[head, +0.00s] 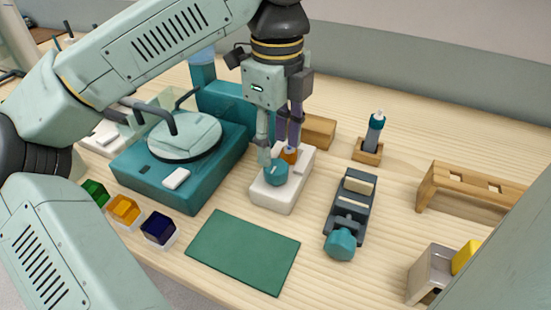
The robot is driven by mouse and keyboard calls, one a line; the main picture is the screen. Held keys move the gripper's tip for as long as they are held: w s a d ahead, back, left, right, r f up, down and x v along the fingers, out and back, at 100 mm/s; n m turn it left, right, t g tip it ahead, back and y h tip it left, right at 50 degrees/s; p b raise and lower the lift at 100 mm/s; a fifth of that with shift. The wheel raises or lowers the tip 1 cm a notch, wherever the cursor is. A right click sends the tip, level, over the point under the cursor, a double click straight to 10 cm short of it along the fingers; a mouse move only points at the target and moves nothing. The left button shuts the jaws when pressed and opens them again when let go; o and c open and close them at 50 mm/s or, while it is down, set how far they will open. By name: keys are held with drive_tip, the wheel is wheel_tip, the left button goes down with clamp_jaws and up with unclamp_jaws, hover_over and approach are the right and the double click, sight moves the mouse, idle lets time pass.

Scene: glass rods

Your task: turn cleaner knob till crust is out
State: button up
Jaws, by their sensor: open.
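A white block (272,196) with a teal knob (276,174) on top stands near the middle of the table and looks like the cleaner. A small orange part (290,155) stands up from the block behind the knob. My gripper (279,154) points down over this block, its fingers apart. The left fingertip is close to the knob and the right one is close to the orange part; I cannot tell whether either touches. No crust can be made out. A dark grey device (353,205) with a larger teal knob (341,244) lies to the right.
A teal machine (185,160) with a round plate stands at left. A green mat (243,250) lies in front. A bottle (375,130) and wooden rack (475,185) stand right.

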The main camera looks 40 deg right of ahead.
sight(276, 166)
drive_tip(key=shift+f, duration=2.7)
drive_tip(key=shift+c, duration=0.5)
drive_tip(key=c, duration=0.8)
drive_tip(key=shift+m, duration=0.3)
